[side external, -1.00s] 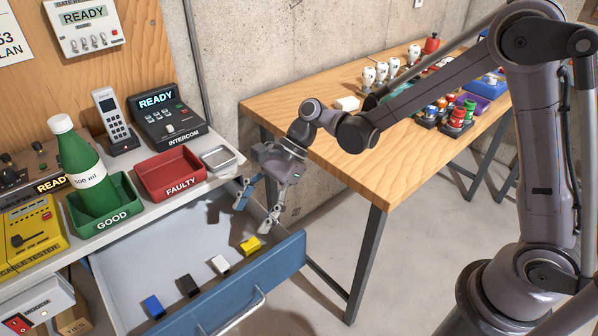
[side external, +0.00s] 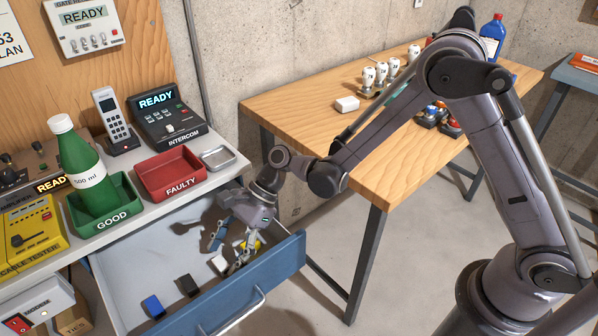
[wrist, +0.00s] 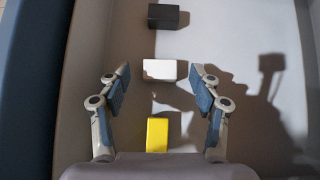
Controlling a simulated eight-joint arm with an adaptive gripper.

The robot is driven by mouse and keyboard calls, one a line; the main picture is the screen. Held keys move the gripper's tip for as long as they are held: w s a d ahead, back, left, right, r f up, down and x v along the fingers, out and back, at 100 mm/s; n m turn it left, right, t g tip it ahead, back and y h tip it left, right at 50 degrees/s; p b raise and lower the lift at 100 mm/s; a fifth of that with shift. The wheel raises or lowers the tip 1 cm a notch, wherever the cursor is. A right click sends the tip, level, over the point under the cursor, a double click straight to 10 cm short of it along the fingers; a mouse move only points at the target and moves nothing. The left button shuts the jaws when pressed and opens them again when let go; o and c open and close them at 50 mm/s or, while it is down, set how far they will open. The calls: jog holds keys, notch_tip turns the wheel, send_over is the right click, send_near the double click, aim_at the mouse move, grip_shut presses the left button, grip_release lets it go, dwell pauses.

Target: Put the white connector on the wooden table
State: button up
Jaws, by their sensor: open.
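The white connector (side external: 219,264) lies on the floor of the open drawer (side external: 296,246), in a row between a black connector (side external: 188,286) and a yellow one. In the wrist view the white connector (wrist: 160,70) sits ahead, between the lines of the two fingers, near their tips. My gripper (side external: 228,256) is open and empty, reaching down into the drawer; its fingers also show in the wrist view (wrist: 162,78). The yellow connector (wrist: 157,134) is closer to the palm in that view. The wooden table (side external: 385,190) stands right of the drawer.
A blue connector (side external: 153,306) lies farther along the drawer. The red FAULTY tray (side external: 170,176) and green GOOD tray (side external: 106,212) sit on the bench above. On the table are a white block (side external: 347,104), bulbs (side external: 381,72) and coloured items; its near end is clear.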

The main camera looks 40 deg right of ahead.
jog(key=shift+a+f, duration=0.45)
jog(key=shift+f, duration=0.05)
jog(key=c, duration=1)
jog(key=shift+r, duration=0.15)
